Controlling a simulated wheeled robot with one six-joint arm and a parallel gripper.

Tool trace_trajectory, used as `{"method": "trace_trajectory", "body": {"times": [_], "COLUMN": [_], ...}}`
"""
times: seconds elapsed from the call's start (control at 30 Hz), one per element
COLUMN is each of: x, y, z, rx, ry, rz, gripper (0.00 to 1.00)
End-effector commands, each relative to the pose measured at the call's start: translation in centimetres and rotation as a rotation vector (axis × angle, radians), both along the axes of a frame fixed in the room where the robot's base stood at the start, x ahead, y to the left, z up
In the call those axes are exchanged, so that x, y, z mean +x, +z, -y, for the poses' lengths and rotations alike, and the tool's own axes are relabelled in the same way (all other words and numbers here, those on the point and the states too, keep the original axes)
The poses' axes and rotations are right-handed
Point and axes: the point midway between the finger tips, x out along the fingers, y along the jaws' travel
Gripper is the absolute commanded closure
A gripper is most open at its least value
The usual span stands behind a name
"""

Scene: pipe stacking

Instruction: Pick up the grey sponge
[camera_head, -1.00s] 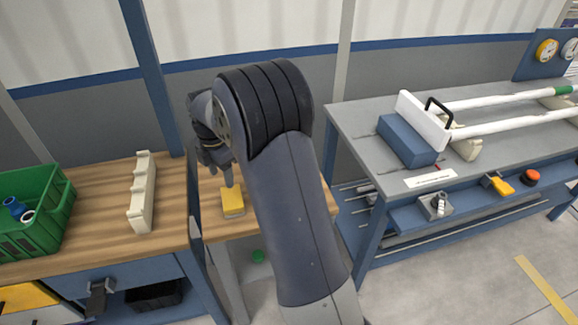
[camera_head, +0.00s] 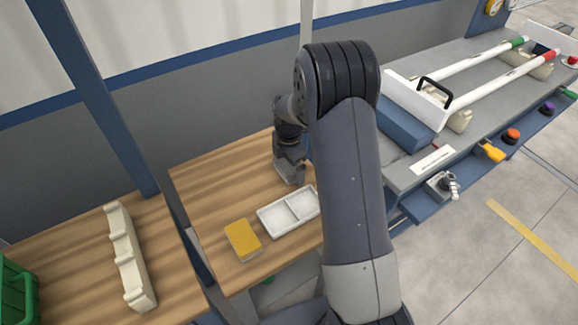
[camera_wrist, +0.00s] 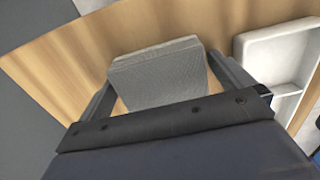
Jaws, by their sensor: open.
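The grey sponge (camera_wrist: 158,76) is a light grey block with a ribbed texture on the wooden table (camera_wrist: 70,55). In the wrist view it sits between the two fingers of my gripper (camera_wrist: 162,82). The fingers are spread, one on each side of it, with a narrow wood-coloured gap at the left; I cannot tell whether the right finger touches it. In the head view my gripper (camera_head: 289,172) is low over the back part of the wooden table and mostly hides the sponge.
A white two-compartment tray (camera_head: 290,212) lies close in front of my gripper; it also shows at the right of the wrist view (camera_wrist: 278,48). A yellow block (camera_head: 243,240) lies left of the tray. A grey bench with pipes (camera_head: 470,65) stands at the right.

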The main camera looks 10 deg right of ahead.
Motion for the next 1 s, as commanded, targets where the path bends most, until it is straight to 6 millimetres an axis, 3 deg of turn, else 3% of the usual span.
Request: {"method": "trace_trajectory", "body": {"times": [0.23,0.67,1.0], "x": [0.0,0.0,0.1], "y": [-0.2,-0.2,0.8], "z": [0.0,0.0,0.0], "rx": [0.000,0.000,0.000], "ry": [0.000,0.000,0.000], "rz": [0.000,0.001,0.003], "gripper": [0.00,0.35,0.36]}}
